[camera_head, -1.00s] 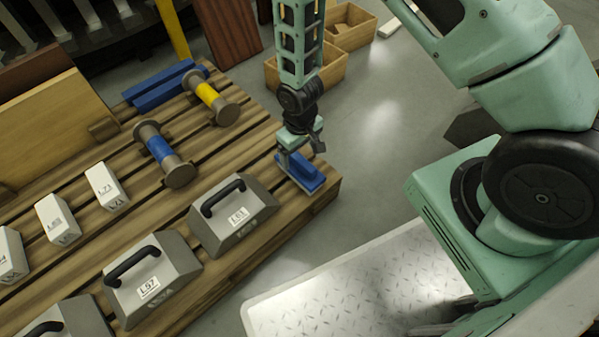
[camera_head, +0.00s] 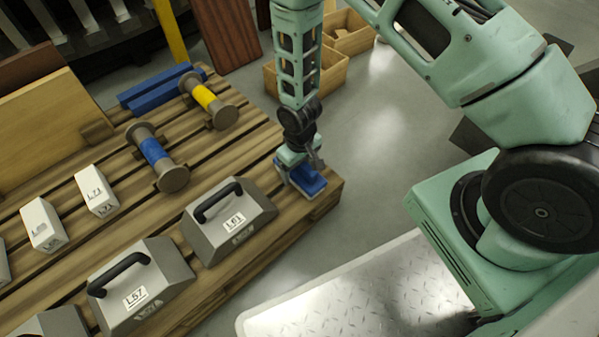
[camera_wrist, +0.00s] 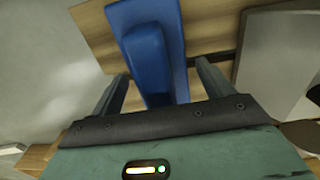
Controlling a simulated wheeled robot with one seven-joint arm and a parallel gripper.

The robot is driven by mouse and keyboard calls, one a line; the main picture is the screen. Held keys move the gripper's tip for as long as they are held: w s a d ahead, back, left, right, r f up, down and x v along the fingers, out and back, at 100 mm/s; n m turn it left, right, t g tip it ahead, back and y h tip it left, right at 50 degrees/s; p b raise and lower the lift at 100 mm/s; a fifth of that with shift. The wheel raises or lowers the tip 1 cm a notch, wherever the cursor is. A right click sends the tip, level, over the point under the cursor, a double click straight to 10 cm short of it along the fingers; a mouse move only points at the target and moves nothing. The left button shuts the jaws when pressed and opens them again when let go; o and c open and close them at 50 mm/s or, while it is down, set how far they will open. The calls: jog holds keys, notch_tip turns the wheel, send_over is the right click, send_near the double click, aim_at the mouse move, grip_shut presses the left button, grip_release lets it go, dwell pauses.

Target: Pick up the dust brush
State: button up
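The dust brush (camera_head: 309,184) appears to be the blue piece lying near the right corner of the slatted wooden table (camera_head: 262,232). In the wrist view its blue block and raised handle (camera_wrist: 148,48) show; their near end is partly hidden behind my gripper body. My gripper (camera_head: 301,176) is right over the brush, pointing down. In the wrist view my gripper (camera_wrist: 163,80) is open, with one finger on each side of the raised blue handle. A gap shows on both sides, wider on the right. I cannot tell whether the fingers reach below the handle's top.
A grey weight marked L61 (camera_head: 214,236) with a black handle stands left of the brush. Another, L57 (camera_head: 158,289), stands nearer. Blue (camera_head: 153,150) and yellow (camera_head: 204,98) spools and a blue bar (camera_head: 158,91) lie farther back. Wooden bins (camera_head: 332,72) stand behind on the floor.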

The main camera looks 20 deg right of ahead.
jog(key=c, duration=1)
jog(key=shift+c, duration=0.2)
jog(key=shift+r, duration=0.1)
notch_tip(320, 180, up, 10)
jog(key=p, duration=0.5)
